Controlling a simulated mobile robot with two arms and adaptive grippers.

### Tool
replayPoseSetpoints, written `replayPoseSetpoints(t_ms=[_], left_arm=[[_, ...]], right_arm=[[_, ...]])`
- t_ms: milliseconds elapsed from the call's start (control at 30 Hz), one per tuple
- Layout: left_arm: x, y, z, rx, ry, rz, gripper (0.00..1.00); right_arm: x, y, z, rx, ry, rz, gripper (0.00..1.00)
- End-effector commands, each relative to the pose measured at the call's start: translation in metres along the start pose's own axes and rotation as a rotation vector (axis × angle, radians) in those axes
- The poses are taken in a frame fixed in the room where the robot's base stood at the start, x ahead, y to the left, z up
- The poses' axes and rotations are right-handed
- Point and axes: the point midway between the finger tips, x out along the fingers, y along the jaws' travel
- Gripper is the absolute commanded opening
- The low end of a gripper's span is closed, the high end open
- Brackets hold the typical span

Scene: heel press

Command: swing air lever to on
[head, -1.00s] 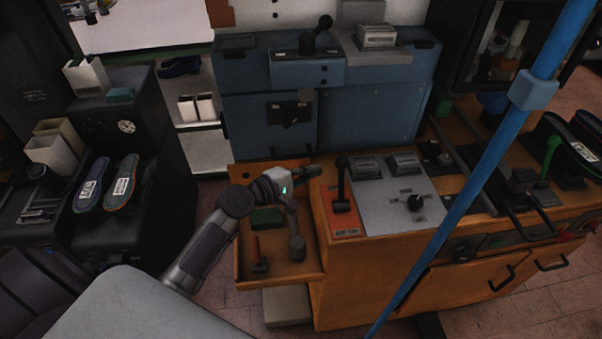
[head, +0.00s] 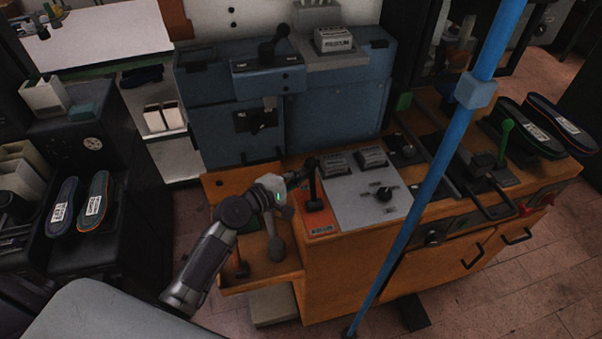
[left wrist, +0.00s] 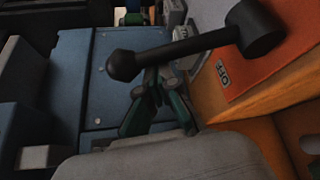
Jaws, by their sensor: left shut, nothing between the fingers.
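The air lever (head: 313,185) is a black stick with a ball knob, standing roughly upright on an orange plate (head: 320,222) at the left end of the bench top. In the left wrist view the lever (left wrist: 190,46) runs across the picture, knob at left, and the orange plate (left wrist: 285,60) carries an "OFF" label near the lever's base. My left gripper (head: 303,175) is shut and empty, just left of the lever. In the wrist view its fingertips (left wrist: 153,76) lie partly behind the lever near the knob; I cannot tell if they touch. My right gripper is out of view.
A grey panel (head: 354,207) with a black knob sits right of the plate. The blue machine (head: 335,118) rises behind. An open wooden drawer (head: 258,281) with tools lies below my left arm. A blue pole (head: 425,195) crosses in front of the bench.

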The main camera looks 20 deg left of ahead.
Motion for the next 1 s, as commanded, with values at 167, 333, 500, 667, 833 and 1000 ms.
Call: replayPoseSetpoints(t_ms=[167,333,500,667,833,1000], left_arm=[[-0.002,-0.003,0.002,0.034,-0.001,0.018,0.00],[-0.003,-0.001,0.005,0.058,-0.001,0.033,0.00],[-0.004,-0.002,0.008,0.082,-0.003,0.047,0.00],[-0.006,-0.004,0.012,0.129,-0.004,0.075,0.00],[-0.011,-0.008,0.019,0.217,-0.005,0.126,0.00],[-0.017,-0.013,0.029,0.338,-0.005,0.198,0.00]], right_arm=[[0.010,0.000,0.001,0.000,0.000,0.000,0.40],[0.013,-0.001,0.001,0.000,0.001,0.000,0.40],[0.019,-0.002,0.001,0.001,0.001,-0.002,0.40],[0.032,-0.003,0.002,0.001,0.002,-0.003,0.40],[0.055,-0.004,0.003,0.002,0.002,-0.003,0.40],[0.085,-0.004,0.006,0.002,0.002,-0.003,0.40]])
